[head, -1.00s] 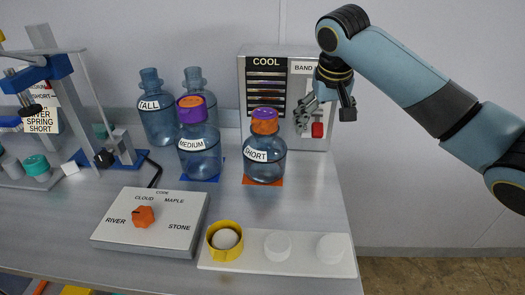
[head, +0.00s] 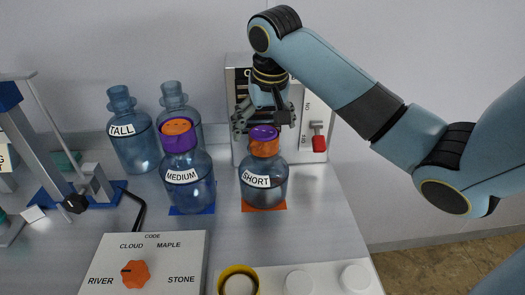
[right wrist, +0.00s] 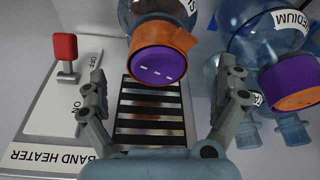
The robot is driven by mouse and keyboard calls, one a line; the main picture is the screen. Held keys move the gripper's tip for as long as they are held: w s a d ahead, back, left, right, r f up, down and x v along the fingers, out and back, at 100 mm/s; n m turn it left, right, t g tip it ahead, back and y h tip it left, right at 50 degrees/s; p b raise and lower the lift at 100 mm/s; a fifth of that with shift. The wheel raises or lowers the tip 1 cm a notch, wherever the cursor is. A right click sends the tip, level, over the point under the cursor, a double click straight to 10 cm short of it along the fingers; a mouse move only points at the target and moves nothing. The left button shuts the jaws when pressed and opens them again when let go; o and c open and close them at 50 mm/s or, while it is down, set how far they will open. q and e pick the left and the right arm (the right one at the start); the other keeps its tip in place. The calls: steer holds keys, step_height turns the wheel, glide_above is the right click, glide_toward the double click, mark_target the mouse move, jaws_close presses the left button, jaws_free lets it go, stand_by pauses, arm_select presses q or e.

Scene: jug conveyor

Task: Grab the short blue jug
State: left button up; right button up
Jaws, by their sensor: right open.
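The short blue jug (head: 265,191) stands upright on an orange pad (head: 264,206), labelled SHORT, with an orange and purple cap (head: 264,138). My right gripper (head: 262,122) is open and empty, just above and apparently behind the cap. In the right wrist view the cap (right wrist: 158,63) shows between and beyond the open fingers (right wrist: 166,88), not visibly touched; the jug body (right wrist: 150,10) is cut off at the top. My left gripper is not in view.
The medium jug (head: 188,190) stands close left of the short one on a blue pad. The cooler and band heater box (head: 317,115), with its red switch (head: 319,143), stands behind. A code dial box (head: 185,250) and a white strip (head: 326,283) are in front.

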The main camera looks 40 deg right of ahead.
mark_target(265, 134)
steer(key=shift+f, duration=0.35)
steer(key=p+x, duration=0.1)
steer(key=x, duration=0.3)
steer(key=shift+s+f, duration=0.1)
steer(key=shift+f, duration=0.2)
steer(key=shift+d+f, duration=0.1)
steer(key=shift+f, duration=0.15)
steer(key=c, duration=0.4)
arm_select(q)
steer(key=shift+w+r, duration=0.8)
arm_select(e)
steer(key=c, duration=1.3)
